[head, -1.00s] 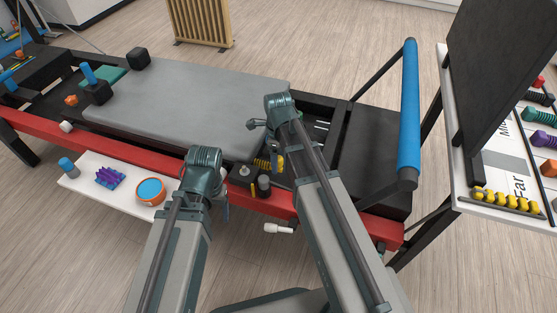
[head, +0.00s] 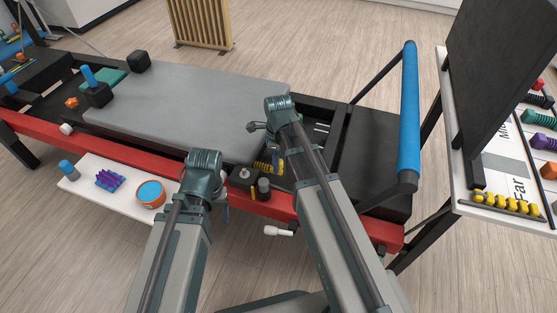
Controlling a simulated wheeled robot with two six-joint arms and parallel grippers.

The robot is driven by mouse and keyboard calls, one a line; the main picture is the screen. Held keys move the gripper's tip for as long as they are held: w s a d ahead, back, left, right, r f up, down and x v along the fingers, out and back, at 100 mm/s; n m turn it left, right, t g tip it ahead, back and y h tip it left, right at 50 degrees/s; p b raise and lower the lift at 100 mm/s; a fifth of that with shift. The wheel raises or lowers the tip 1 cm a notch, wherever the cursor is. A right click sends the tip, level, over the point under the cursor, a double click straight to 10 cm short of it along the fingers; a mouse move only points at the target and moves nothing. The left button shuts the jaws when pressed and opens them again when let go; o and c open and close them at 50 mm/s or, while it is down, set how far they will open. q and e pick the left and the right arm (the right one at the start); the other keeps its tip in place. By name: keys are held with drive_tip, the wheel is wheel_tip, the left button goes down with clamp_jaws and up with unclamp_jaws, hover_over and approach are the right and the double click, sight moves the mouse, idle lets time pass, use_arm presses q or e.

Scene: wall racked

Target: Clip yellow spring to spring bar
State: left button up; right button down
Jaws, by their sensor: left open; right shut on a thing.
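A yellow spring (head: 262,166) shows beside my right forearm, low in the reformer frame just behind the red rail (head: 150,158). My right gripper (head: 278,152) is shut on it; its fingers are mostly hidden behind my own arm. The spring bar and the spring's ends cannot be made out clearly there. My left gripper (head: 223,190) is open in front of the red rail, left of the spring; its fingers are mostly hidden behind its wrist, and nothing shows in it.
A grey carriage (head: 200,100) lies behind the rail. Dark posts (head: 264,187) stand between my grippers. A white shelf (head: 125,199) at left holds a purple spiky object (head: 110,179) and an orange tub (head: 150,194). A blue padded bar (head: 410,110) rises at right, before a side table with yellow beads (head: 507,203).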

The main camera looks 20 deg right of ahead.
drive_tip(key=s+d, duration=0.3)
drive_tip(key=d, duration=0.2)
drive_tip(key=shift+s+d, duration=0.2)
drive_tip(key=shift+s, duration=0.1)
drive_tip(key=shift+c, duration=1.9)
unclamp_jaws()
wheel_tip(320, 180, up, 14)
drive_tip(key=p, duration=1.3)
drive_tip(key=shift+p, duration=0.4)
wheel_tip(320, 180, up, 7)
drive_tip(key=p, duration=0.7)
drive_tip(key=shift+f, duration=0.15)
